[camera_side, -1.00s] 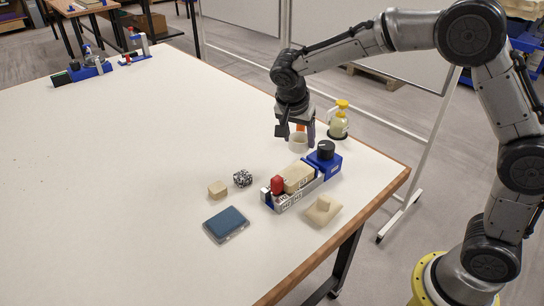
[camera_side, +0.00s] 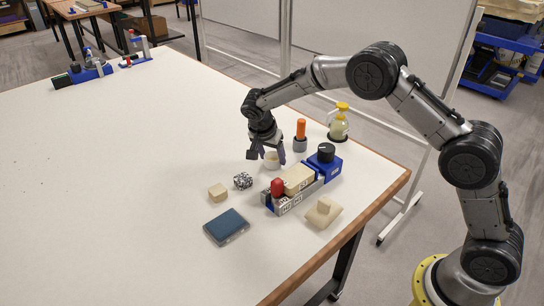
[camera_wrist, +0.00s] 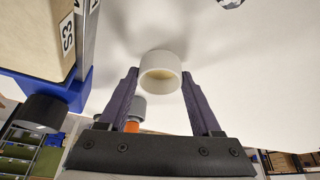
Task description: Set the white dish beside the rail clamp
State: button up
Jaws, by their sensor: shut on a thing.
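The white dish (camera_side: 272,161), a small round cup shape, is between the fingers of my gripper (camera_side: 267,157), which is shut on it. In the wrist view the dish (camera_wrist: 162,66) sits at the fingertips, its opening facing the camera. It is at or just above the table; I cannot tell whether it touches. A blue block with a black knob (camera_side: 325,157), seemingly the rail clamp, stands right of the dish at the far end of a rail (camera_side: 290,200). A gap of bare table lies between dish and rail. The black knob (camera_wrist: 42,112) also shows in the wrist view.
The rail carries a beige block (camera_side: 298,178) and a red-topped piece (camera_side: 277,187). An orange-handled tool in a grey holder (camera_side: 300,136) and a yellow bottle (camera_side: 339,122) stand behind.

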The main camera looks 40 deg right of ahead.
jog(key=shift+f, duration=0.2)
jog(key=o, duration=1.3)
jog(key=shift+f, duration=0.1)
jog(key=shift+o, duration=0.2)
jog(key=v, duration=1.2)
jog(key=s+d+r+n+t+y, duration=0.15)
jog(key=s+r+n, duration=0.35)
jog(key=s, duration=0.5)
jog(key=s+d+r+n+y, duration=0.1)
jog(key=s+d+r+n, duration=0.15)
jog(key=s+r, duration=0.6)
jog(key=s+f+n+t, duration=0.1)
jog(key=s+f+n, duration=0.1)
jog(key=s, duration=0.7)
jog(key=s+f+n+t+y, duration=0.1)
jog(key=s+f+n, duration=0.2)
jog(key=s, duration=0.6)
jog(key=shift+d+f+n, duration=0.2)
jog(key=shift+d+n, duration=0.1)
jog(key=shift+n, duration=0.25)
